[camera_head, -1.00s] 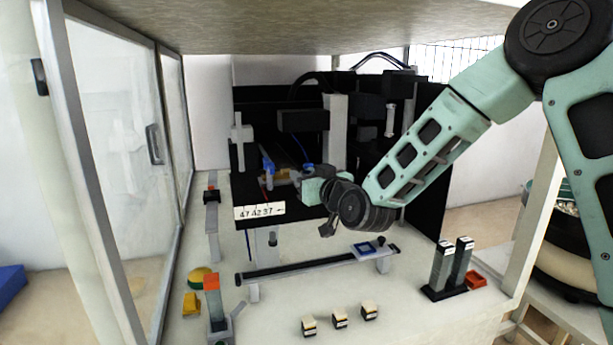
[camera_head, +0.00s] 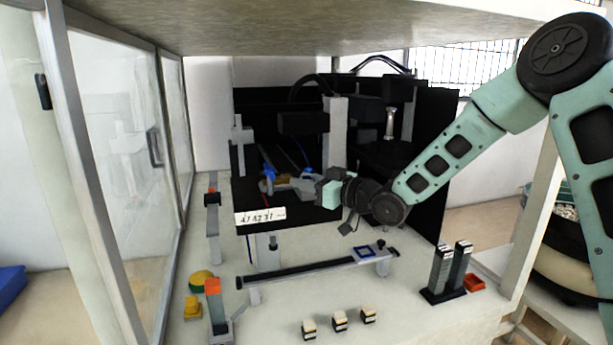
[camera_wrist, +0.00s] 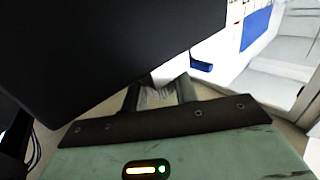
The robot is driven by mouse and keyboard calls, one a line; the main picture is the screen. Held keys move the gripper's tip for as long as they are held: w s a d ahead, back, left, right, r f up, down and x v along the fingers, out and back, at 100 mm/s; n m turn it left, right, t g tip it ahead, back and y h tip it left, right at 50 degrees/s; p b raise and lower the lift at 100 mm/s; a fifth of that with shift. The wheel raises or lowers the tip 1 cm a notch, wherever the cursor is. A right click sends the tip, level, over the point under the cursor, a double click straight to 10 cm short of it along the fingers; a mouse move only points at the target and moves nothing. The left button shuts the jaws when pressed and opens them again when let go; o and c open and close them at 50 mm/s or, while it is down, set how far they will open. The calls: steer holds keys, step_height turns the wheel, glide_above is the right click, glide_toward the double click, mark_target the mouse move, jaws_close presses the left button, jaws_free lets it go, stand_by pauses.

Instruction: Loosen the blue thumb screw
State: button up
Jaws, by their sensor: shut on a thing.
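A small blue part (camera_head: 269,174), which looks like the blue thumb screw, sits above the front of the black machine bed (camera_head: 300,215), left of my gripper. My gripper (camera_head: 280,185) reaches in from the right, with its fingers pointing left at this part. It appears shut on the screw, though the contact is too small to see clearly.
A white number plate (camera_head: 262,216) is on the bed's front edge. Dark machine heads (camera_head: 303,122) and a grey post (camera_head: 335,125) stand close behind my gripper. A long dark rail (camera_head: 300,270) crosses the bench in front. A glass door (camera_head: 115,150) stands at left.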

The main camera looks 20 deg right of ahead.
steer(key=n+g+y+p, duration=0.2)
steer(key=g+y+p, duration=0.1)
steer(key=shift+w+d+r+n, duration=0.1)
steer(key=shift+r+n, duration=0.2)
steer(key=shift+n, duration=0.1)
steer(key=n+g+y+p, duration=0.2)
steer(key=g, duration=0.2)
steer(key=shift+f+n, duration=0.1)
steer(key=shift+n, duration=0.3)
steer(key=n+g, duration=0.1)
steer(key=g, duration=0.1)
steer(key=n+g+y, duration=0.1)
steer(key=n+g, duration=0.1)
steer(key=shift+f+g, duration=0.2)
steer(key=shift+g, duration=0.2)
steer(key=shift+n+g+y, duration=0.3)
steer(key=shift+n+g, duration=0.9)
steer(key=shift+g, duration=0.5)
steer(key=shift+r, duration=0.1)
steer(key=o, duration=0.9)
steer(key=shift+o, duration=0.2)
